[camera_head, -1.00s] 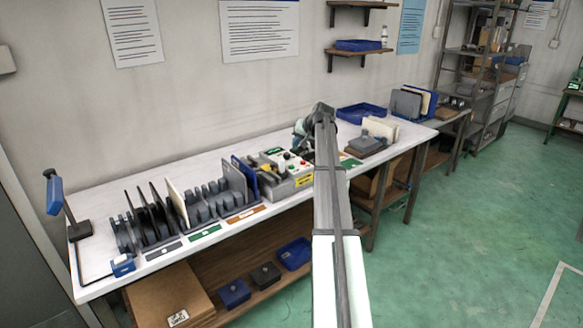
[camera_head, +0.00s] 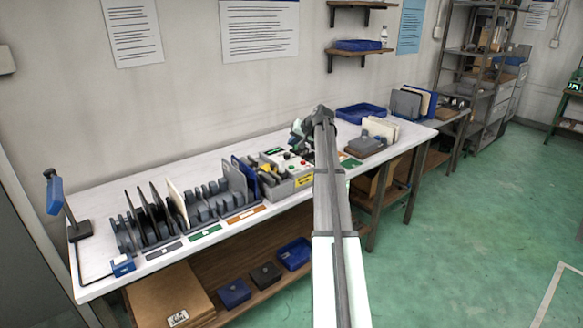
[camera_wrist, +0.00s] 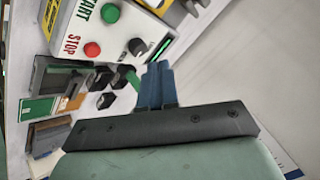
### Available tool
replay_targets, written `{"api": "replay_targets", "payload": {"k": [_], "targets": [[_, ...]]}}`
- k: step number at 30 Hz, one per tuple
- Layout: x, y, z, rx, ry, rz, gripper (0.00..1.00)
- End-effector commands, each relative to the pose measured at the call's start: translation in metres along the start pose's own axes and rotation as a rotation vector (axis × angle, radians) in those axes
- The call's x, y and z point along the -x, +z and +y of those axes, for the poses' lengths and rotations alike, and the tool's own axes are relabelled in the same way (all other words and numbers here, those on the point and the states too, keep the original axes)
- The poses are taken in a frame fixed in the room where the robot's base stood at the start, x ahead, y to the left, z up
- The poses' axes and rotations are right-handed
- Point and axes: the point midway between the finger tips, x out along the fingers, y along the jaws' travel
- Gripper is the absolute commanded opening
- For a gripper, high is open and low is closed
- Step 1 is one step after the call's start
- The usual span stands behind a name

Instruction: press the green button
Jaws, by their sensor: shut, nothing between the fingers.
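The green button (camera_wrist: 110,13) sits beside the word START on a pale control box (camera_wrist: 150,25) at the top of the wrist view. A red button (camera_wrist: 92,49) beside the word STOP and a black knob (camera_wrist: 137,46) are on the same face. My gripper (camera_wrist: 157,68) is shut and empty, its blue fingertips close together below the box in the picture and apart from the green button. In the head view, my gripper (camera_head: 298,137) is above the bench by the control box (camera_head: 302,181), partly hidden by my arm.
The white bench (camera_head: 150,185) carries a rack of upright dark panels (camera_head: 150,212) on the left. A grey block (camera_head: 362,147) and a blue tray (camera_head: 360,113) stand right of the box. Dark blocks (camera_wrist: 103,78) lie near my fingers in the wrist view.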

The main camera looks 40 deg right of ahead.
Motion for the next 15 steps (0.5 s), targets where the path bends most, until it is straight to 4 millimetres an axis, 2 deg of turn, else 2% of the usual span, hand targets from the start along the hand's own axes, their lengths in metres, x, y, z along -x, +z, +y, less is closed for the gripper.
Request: {"api": "replay_targets", "payload": {"k": [15], "targets": [[-0.041,0.03,0.03,0.0,0.0,-0.001,0.0]]}}
